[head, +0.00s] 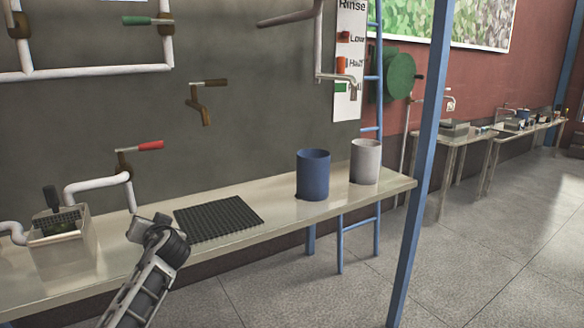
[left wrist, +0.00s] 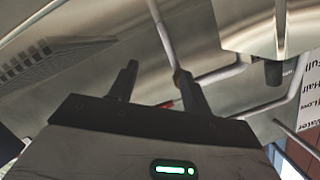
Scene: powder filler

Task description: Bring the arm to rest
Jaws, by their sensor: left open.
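My left arm rises from the bottom of the head view. Its gripper (head: 150,226) is over the long pale bench (head: 290,208), between the square bin and the black ribbed mat (head: 220,218). In the left wrist view the two dark fingers of the gripper (left wrist: 156,72) stand apart, with nothing seen between them. A white pipe passes behind them in that view. The fingertips are small in the head view, and I cannot tell their height above the bench. My right gripper is not in view.
A pale square bin (head: 62,246) with a dark-handled thing in it stands left. A blue cylinder (head: 313,174) and a grey one (head: 365,161) stand right. White pipes with a red-handled valve (head: 140,148) rise behind the bench. A blue post (head: 420,170) stands in front of the bench's right end.

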